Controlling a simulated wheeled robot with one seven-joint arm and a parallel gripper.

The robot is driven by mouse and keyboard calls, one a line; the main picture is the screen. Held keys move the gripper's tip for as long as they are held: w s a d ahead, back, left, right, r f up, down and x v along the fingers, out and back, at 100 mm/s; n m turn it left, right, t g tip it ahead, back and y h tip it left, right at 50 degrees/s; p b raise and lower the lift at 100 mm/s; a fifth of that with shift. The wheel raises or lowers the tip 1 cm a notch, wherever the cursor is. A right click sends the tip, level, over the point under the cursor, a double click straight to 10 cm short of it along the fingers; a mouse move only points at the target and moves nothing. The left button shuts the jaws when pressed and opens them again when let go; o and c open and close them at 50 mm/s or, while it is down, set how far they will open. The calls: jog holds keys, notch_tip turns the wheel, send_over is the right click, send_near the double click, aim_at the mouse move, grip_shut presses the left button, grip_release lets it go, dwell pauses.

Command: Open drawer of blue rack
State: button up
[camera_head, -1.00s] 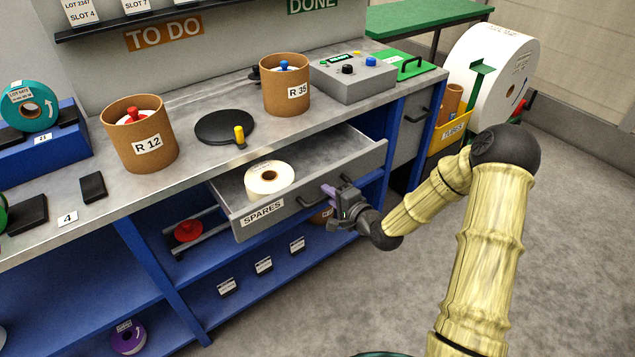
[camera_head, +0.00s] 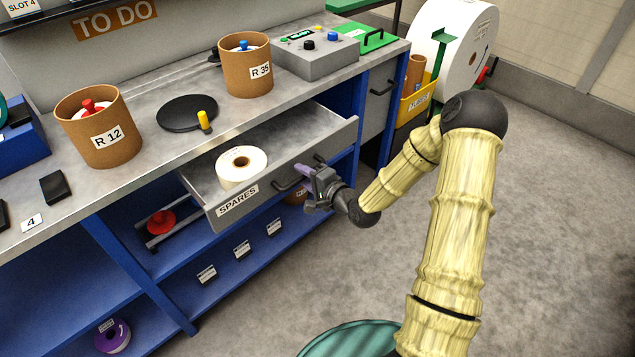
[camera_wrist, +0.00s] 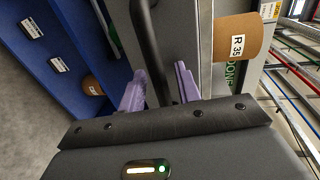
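The blue rack (camera_head: 130,249) stands under a grey worktop. Its grey drawer (camera_head: 274,193), labelled SPARES, is pulled out, with a white roll (camera_head: 242,167) lying inside. The drawer has a dark bar handle (camera_head: 288,183) on its front; in the wrist view the handle (camera_wrist: 152,45) runs between my purple fingers. My gripper (camera_head: 308,173) is at the right part of the drawer front. In the wrist view my gripper (camera_wrist: 160,86) has its fingers apart, with small gaps showing beside the bar. The fingers hide part of the handle.
Brown containers R 12 (camera_head: 107,139) and R 35 (camera_head: 252,76) stand on the worktop, with a black disc (camera_head: 187,113) between them. A large white roll (camera_head: 460,50) and yellow bin (camera_head: 414,105) are at the right. Grey floor (camera_head: 540,230) to the right is clear.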

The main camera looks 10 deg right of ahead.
jog(key=p+v, duration=0.7)
jog(key=v, duration=1)
jog(key=shift+s+d, duration=0.1)
jog(key=shift+d, duration=0.05)
jog(key=s+a+r+n+g+h+p, duration=0.1)
jog(key=s+r+n+g+h+p, duration=0.3)
jog(key=r, duration=0.7)
jog(key=s+r+n+g+h+p, duration=0.4)
jog(key=s+r+n+g+p, duration=0.2)
jog(key=r, duration=0.6)
jog(key=shift+s+a+n+h+p, duration=0.2)
jog(key=shift+a+n+h+p, duration=0.3)
jog(key=shift+p, duration=0.4)
